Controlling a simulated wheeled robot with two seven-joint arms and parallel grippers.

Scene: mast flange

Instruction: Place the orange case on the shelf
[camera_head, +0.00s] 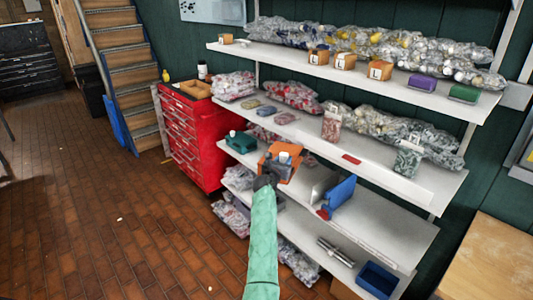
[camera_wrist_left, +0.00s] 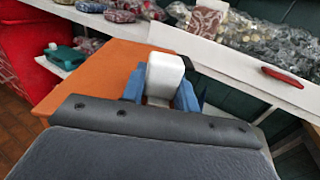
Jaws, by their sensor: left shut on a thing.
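The orange case (camera_head: 271,168) is in front of the middle of the shelf (camera_head: 374,222), at the level of the third board from the top. My left gripper (camera_head: 266,183) is shut on it at its near side. In the left wrist view the case's flat orange face (camera_wrist_left: 100,72) spreads to the left, with a white block (camera_wrist_left: 163,75) between blue parts just ahead of my gripper. I cannot tell whether the case touches the board; its underside and the grip are partly hidden. My right gripper is in neither view.
A teal case (camera_head: 240,142) sits on the board to the left; a blue case (camera_head: 341,193) stands to the right. Bagged goods (camera_head: 395,127) and the board above (camera_head: 400,172) are close overhead. A blue bin (camera_head: 377,280) is lower right. A red tool cabinet (camera_head: 195,135) stands left.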

